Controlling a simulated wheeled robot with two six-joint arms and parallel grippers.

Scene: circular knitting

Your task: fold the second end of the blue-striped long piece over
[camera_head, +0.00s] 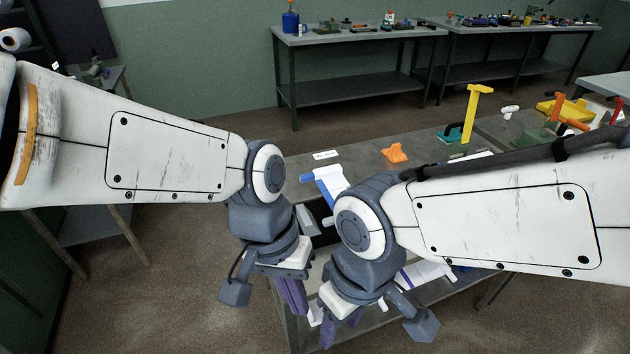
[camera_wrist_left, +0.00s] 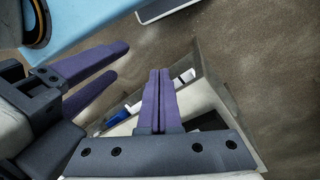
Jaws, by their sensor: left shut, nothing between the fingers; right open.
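I cannot tell which is the long piece. My left gripper (camera_head: 299,312) is shut and empty above the table's near left edge; its fingers touch each other in the left wrist view (camera_wrist_left: 159,73). My right gripper (camera_head: 338,335) is open close beside it, and its spread fingers show in the left wrist view (camera_wrist_left: 121,61).
An orange part (camera_head: 395,153), a yellow stand (camera_head: 474,110) and a small white label (camera_head: 325,155) sit toward the back of the table (camera_head: 360,155). Other benches (camera_head: 350,38) with tools stand by the wall. My two wrists are close together, with little room between them.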

